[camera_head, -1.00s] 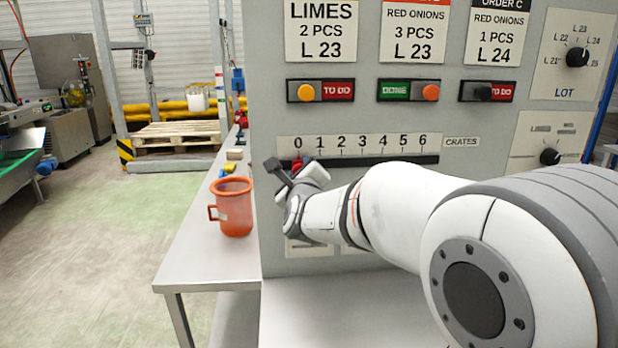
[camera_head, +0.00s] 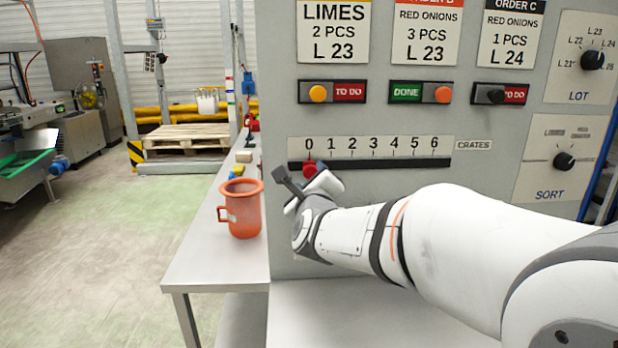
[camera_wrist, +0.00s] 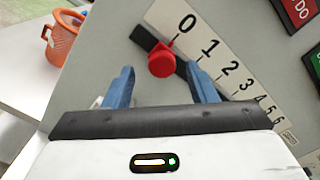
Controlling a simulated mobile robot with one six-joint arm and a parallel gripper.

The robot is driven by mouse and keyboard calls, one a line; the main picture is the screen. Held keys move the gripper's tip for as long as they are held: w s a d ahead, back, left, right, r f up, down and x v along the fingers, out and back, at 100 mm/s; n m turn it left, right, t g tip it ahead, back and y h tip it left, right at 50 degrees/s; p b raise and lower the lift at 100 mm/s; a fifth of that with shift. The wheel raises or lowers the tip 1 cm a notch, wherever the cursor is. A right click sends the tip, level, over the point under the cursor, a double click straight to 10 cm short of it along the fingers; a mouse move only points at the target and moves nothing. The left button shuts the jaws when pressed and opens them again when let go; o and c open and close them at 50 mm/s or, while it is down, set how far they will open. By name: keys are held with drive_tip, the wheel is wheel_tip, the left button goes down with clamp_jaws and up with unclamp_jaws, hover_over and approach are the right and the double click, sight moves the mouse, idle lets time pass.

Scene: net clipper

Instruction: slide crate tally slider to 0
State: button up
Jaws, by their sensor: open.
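The crate tally slider has a red knob (camera_head: 309,170) on a dark horizontal track (camera_head: 400,162). The scale strip (camera_head: 375,146) above it reads 0 to 6 and is labelled CRATES. The knob stands under the 0. In the wrist view the red knob (camera_wrist: 161,62) also lies just below the 0, near the track's end. My gripper (camera_wrist: 160,88) is open, with its two blue fingers spread and the knob just beyond and between their tips, apparently not touched. In the head view my gripper (camera_head: 300,183) is just below the knob, partly hidden by its own wrist.
Order cards, TO DO and DONE switches (camera_head: 420,92) and LOT and SORT dials (camera_head: 563,161) sit on the grey panel. An orange mug (camera_head: 241,215) stands on the table (camera_head: 215,255) left of the panel. The panel left of the slider ends at an edge.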

drive_tip(key=shift+s, duration=1.6)
drive_tip(key=s+d+f+n+g+p, duration=0.1)
drive_tip(key=s+d+f+n+g, duration=0.2)
drive_tip(key=s+f+n+g, duration=0.2)
drive_tip(key=s+d+f+n+g, duration=0.4)
drive_tip(key=s+f+n+g, duration=0.1)
drive_tip(key=s+n, duration=0.7)
drive_tip(key=s+d+f+n+g+p, duration=0.1)
drive_tip(key=s+d+f+n+g, duration=0.2)
drive_tip(key=s+f+n+g, duration=0.2)
drive_tip(key=s+f+n, duration=0.2)
drive_tip(key=s+n, duration=0.2)
drive_tip(key=n, duration=0.1)
drive_tip(key=shift+d+f+p, duration=0.25)
drive_tip(key=shift+f+p, duration=0.05)
drive_tip(key=shift+p, duration=0.05)
drive_tip(key=shift+c, duration=0.2)
